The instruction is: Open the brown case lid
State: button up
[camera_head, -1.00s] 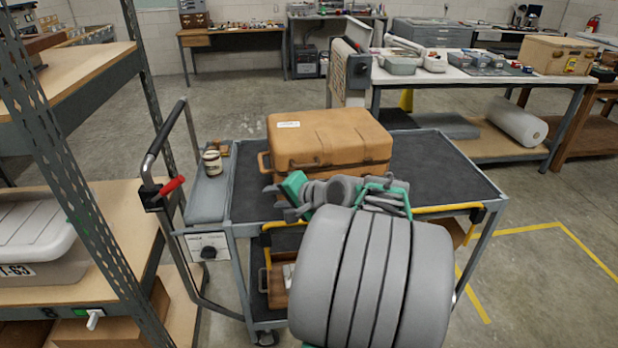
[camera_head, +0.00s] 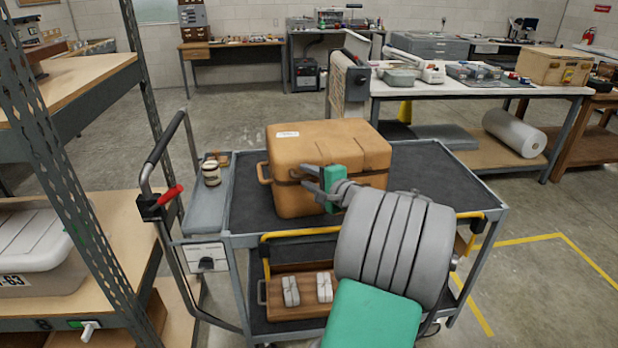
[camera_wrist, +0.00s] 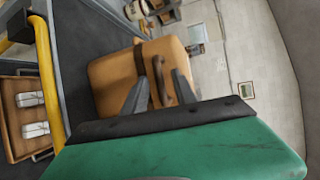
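The brown case (camera_head: 290,160) stands on the top deck of a grey cart, its lid down. A pale label is on its lid and a handle shows at its left side. In the wrist view the brown case (camera_wrist: 108,82) appears turned, with a dark brown front handle (camera_wrist: 159,75). My gripper (camera_head: 304,180) is at the case's front face, near the lid seam. In the wrist view my gripper (camera_wrist: 158,86) has its two fingers apart, with the handle seen between them. No contact can be made out.
The cart's top deck (camera_head: 430,170) is clear right of the case. A jar (camera_head: 211,174) stands on the side shelf at the left. A brown tray (camera_head: 292,312) with two pale bundles is on the lower shelf. A metal rack (camera_head: 60,135) stands close on the left.

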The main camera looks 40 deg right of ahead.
jog(key=shift+c, duration=0.4)
grip_shut()
dwell(0.9)
